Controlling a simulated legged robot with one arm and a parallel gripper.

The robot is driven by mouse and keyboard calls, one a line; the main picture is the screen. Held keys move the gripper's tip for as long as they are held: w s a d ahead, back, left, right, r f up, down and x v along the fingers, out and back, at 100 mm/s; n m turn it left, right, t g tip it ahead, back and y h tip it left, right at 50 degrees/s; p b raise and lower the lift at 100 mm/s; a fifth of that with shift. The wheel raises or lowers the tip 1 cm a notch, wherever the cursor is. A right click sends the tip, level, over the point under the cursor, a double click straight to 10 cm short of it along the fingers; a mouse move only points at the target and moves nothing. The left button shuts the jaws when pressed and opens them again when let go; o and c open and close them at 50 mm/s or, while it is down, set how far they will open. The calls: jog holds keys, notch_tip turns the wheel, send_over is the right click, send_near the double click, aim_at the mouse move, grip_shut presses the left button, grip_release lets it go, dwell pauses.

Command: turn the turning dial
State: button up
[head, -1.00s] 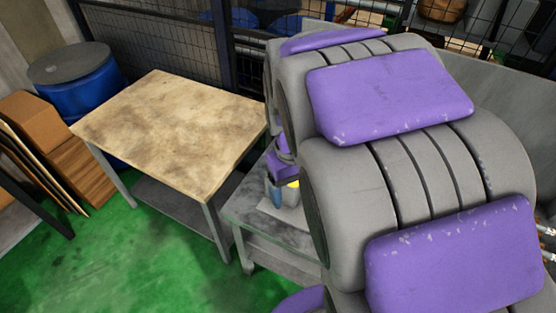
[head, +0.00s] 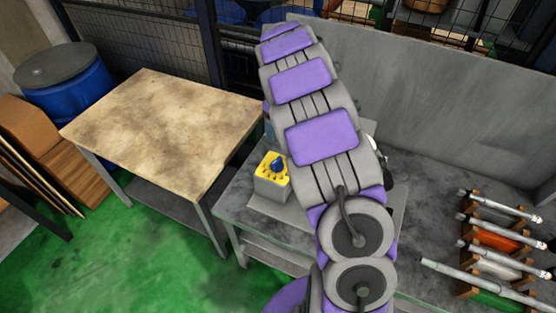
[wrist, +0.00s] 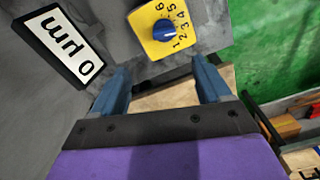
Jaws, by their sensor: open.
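The turning dial is a blue knob (wrist: 164,31) on a yellow plate with black numbers, at the top of the wrist view. In the head view the blue knob (head: 278,164) sits on the yellow top of a small grey box (head: 270,187), beside my arm. My gripper (wrist: 160,66) is open, with its two blue-grey fingers apart and nothing between them. The dial lies beyond the fingertips, above the gap in the wrist view, and no contact shows. In the head view my arm hides the gripper.
A grey workbench (head: 236,205) bears the box. A wooden-topped table (head: 160,125) stands left, with a blue barrel (head: 65,85) behind it. A rack of metal rods (head: 500,240) lies right. A sign (wrist: 57,45) marked "0 µm" shows in the wrist view. Green floor is open at lower left.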

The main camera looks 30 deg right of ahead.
send_near(277, 160)
jog(key=shift+a+f+b, duration=0.35)
jog(key=shift+a+f, duration=0.1)
jog(key=shift+a, duration=0.05)
jog(key=f, duration=0.3)
jog(key=d+f, duration=0.1)
jog(key=f, duration=0.2)
jog(key=d+f, duration=0.1)
jog(key=f, duration=0.1)
jog(key=shift+f+b, duration=0.35)
jog(key=shift+f, duration=0.05)
jog(key=shift+a+f, duration=0.25)
jog(key=shift+f, duration=0.05)
jog(key=shift+a+f, duration=0.2)
jog(key=shift+a, duration=0.4)
jog(key=shift+d, duration=0.6)
jog(key=c, duration=0.3)
jog(key=shift+c, duration=1)
jog(key=shift+a, duration=0.35)
jog(key=c, duration=0.5)
jog(key=shift+d, duration=0.1)
